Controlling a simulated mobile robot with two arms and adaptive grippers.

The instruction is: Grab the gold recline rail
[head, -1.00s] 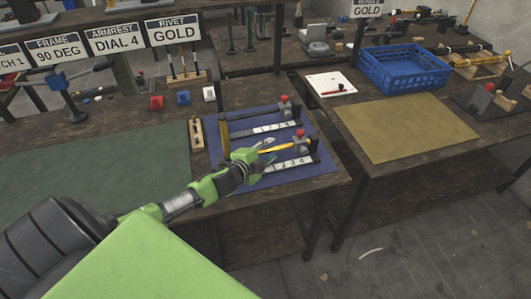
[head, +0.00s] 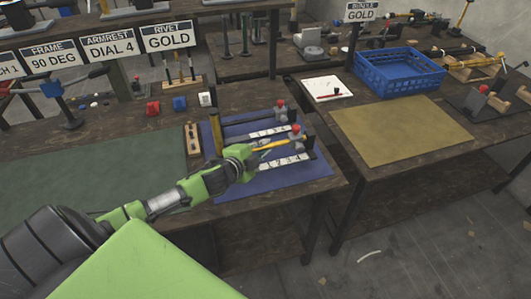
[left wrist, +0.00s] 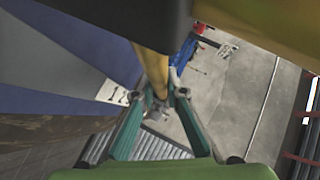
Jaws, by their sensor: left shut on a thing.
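The gold recline rail (head: 272,144) is a thin yellow rod. It lies above the blue mat (head: 238,185) and runs from my left gripper toward a grey clamp block with a red knob (head: 297,137). My left gripper (head: 259,153) is shut on the rail near its left part. In the left wrist view the yellow rod (left wrist: 151,66) runs down between the teal fingers (left wrist: 157,97). The rod's gripped end is partly hidden by the gripper. My right gripper is not in view.
A second red-knobbed block (head: 281,111) and numbered white scale strips (head: 286,161) are beside the rail. A blue crate (head: 400,75) and a bare tan mat (head: 395,130) are on the right table.

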